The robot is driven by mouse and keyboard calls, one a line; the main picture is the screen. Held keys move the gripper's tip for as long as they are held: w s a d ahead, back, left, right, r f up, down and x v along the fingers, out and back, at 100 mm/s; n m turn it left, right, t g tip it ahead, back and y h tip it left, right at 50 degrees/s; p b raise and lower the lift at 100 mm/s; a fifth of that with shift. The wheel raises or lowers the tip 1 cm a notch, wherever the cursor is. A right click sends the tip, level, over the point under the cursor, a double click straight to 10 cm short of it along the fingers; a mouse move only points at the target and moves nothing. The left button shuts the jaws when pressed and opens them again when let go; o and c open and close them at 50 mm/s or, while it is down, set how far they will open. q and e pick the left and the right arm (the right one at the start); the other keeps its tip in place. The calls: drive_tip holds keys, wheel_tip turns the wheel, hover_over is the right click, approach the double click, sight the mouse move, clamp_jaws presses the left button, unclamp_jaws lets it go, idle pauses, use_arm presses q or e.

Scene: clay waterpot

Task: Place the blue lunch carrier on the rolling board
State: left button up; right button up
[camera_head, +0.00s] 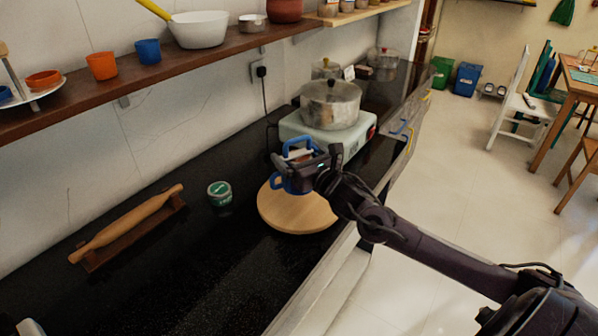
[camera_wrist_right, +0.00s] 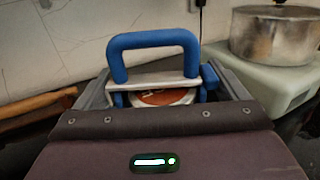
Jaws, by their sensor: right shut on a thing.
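The board lies on the black counter. My left gripper is not in view.
A steel pot (camera_head: 330,104) stands on a pale stove (camera_head: 359,139) just behind the board. A small green-and-white tin (camera_head: 219,193) and a rolling pin (camera_head: 128,224) on a stand are to the left. A wooden shelf (camera_head: 175,70) runs above the counter.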

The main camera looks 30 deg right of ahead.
drive_tip(key=shift+f, duration=0.7)
wheel_tip(320, 180, down, 4)
drive_tip(key=shift+r, duration=0.1)
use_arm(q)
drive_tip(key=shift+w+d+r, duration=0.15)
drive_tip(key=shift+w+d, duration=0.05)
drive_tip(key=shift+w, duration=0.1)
